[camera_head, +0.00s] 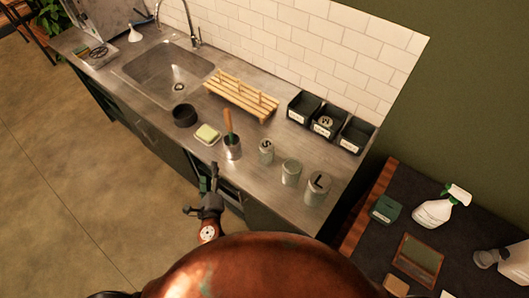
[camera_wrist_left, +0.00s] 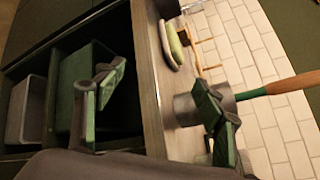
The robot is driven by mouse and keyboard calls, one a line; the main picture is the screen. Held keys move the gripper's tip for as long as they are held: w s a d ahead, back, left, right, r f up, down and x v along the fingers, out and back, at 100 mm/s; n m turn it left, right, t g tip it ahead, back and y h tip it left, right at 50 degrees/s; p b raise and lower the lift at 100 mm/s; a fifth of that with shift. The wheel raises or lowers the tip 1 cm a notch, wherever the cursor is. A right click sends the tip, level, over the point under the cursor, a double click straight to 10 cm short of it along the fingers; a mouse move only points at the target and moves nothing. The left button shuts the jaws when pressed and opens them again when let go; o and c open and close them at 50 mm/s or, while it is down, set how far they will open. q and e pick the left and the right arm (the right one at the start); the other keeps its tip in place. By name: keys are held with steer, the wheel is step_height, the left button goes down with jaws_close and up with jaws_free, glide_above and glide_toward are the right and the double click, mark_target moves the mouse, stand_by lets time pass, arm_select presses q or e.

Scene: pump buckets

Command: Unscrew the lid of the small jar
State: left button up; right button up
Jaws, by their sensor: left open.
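The small jar (camera_head: 266,152) stands upright on the metal counter, with its lid (camera_head: 266,144) marked S on top. To its right stand a middle jar (camera_head: 291,172) with no letter lid seen on it and a large jar (camera_head: 317,190) with a lid marked L. My left gripper (camera_head: 201,189) is open and empty at the counter's front edge, left of and nearer than the small jar, not touching it. In the left wrist view its green fingers (camera_wrist_left: 158,88) are spread apart, and I cannot make out the small jar there. My right gripper is not in view.
A metal cup (camera_head: 232,152) holding a brush stands between my left gripper and the small jar. A sponge dish (camera_head: 207,136), black bowl (camera_head: 184,115) and wooden rack (camera_head: 241,97) are farther left. A lid marked M (camera_head: 326,121) lies in the middle black bin. An open drawer shows below the counter.

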mark_target(264, 156)
arm_select(q)
steer(key=d+r+m+h, duration=0.1)
steer(key=d+m, duration=0.1)
steer(key=d, duration=0.1)
steer(key=w+d+r+m+t+h, duration=0.1)
steer(key=d+r+m, duration=0.1)
steer(key=d+m, duration=0.1)
steer(key=d+r+m+t+h, duration=0.1)
steer(key=d+m, duration=0.1)
steer(key=d, duration=0.1)
steer(key=shift+w+d+r+m, duration=0.2)
steer(key=shift+d+m, duration=0.1)
steer(key=shift+d, duration=0.1)
steer(key=d+m+h, duration=0.1)
steer(key=d+m, duration=0.1)
steer(key=d, duration=0.1)
steer(key=d+m+h, duration=0.2)
steer(key=d+m, duration=0.1)
steer(key=d, duration=0.1)
steer(key=d+m+h, duration=0.1)
steer(key=d+m, duration=0.2)
steer(key=shift+d+f+h, duration=0.1)
steer(key=shift+d+h, duration=0.1)
steer(key=shift+h, duration=0.2)
steer(key=x, duration=0.4)
steer(key=p+x, duration=0.1)
steer(key=x, duration=0.1)
steer(key=shift+w+d+r, duration=0.25)
steer(key=shift+w+r, duration=0.05)
steer(key=shift+w, duration=0.35)
